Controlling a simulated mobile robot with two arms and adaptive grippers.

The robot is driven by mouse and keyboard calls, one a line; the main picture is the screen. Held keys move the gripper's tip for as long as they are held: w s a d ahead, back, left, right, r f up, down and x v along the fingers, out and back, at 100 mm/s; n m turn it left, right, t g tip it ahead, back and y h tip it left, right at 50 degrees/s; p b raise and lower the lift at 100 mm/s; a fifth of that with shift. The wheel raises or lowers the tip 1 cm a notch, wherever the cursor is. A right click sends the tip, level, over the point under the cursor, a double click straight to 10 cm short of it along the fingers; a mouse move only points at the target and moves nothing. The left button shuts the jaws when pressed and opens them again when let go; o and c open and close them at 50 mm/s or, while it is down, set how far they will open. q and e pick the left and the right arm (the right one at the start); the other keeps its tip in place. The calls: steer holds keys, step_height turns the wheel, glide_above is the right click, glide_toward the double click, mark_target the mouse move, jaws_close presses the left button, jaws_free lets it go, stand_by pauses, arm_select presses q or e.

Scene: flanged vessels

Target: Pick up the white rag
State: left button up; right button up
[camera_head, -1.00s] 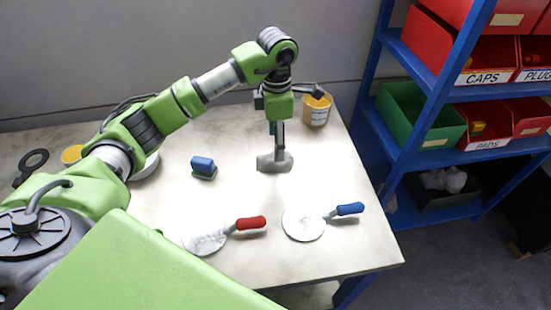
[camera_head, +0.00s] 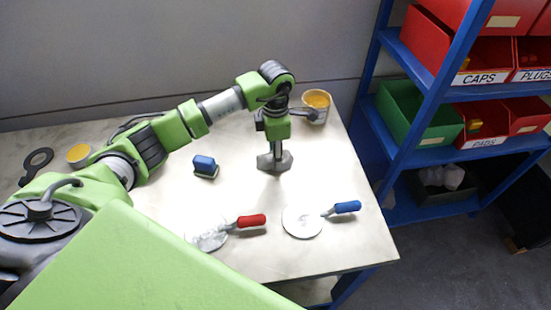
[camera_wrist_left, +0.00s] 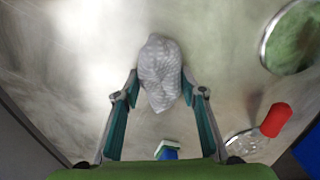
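The white rag (camera_head: 263,163) lies crumpled on the light table, partly hidden by my gripper in the head view. Contact with the rag or the table cannot be told from these views. My right gripper is not in view.
A blue-topped brush (camera_head: 204,166) stands left of the rag. A red-handled round tool (camera_head: 252,221) and a blue-handled one (camera_head: 347,207) lie in front. A yellow-filled tub (camera_head: 317,103) stands behind. A blue shelf rack (camera_head: 402,155) with bins (camera_head: 419,115) is at right.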

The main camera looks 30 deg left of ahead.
arm_select(q)
steer(key=shift+r, duration=0.1)
stand_by(0.3)
steer(key=shift+w+r+b, duration=0.1)
steer(key=shift+r+b, duration=0.25)
steer(key=shift+b, duration=0.05)
steer(key=r, duration=0.1)
steer(key=r+b, duration=0.1)
steer(key=shift+s+r, duration=0.25)
steer(key=shift+r, duration=0.05)
steer(key=s+d+r+b, duration=0.3)
steer(key=s+d+r, duration=0.2)
steer(key=s+r, duration=0.4)
steer(key=s, duration=0.3)
steer(key=shift+s+r, duration=0.25)
steer(key=shift+s, duration=0.1)
steer(key=shift+o, duration=0.7)
steer(key=shift+d, duration=0.1)
